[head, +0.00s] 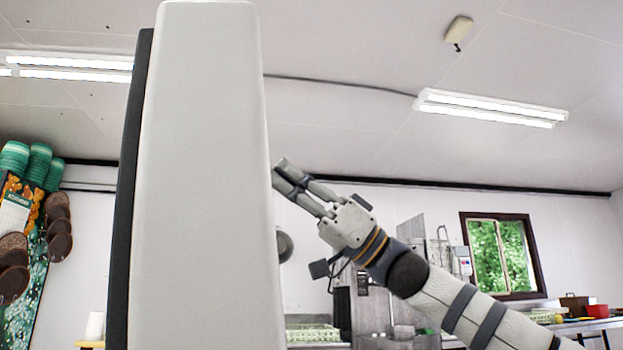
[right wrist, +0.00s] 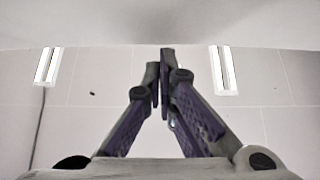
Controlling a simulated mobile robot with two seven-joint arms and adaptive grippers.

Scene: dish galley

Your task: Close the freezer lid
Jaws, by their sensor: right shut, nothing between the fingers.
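The freezer lid (head: 205,180) stands raised and nearly upright in the head view, a tall white panel with a dark strip along its left side. Its lower end runs out of the picture. My right gripper (head: 281,172) is beside the lid's right edge, with its fingertips pointing up and left at it. I cannot tell whether they touch it. In the right wrist view the fingers of my right gripper (right wrist: 160,56) are closed together with nothing between them. A smooth pale surface fills the top of that view; I cannot tell if it is the lid. The freezer body and my left gripper are not seen.
A counter with a pale green rack (head: 313,333) stands behind, low in the head view. A window (head: 499,255) and a red bowl (head: 597,311) are at the right. Brown baskets and green items hang at the left. The air around my right arm looks clear.

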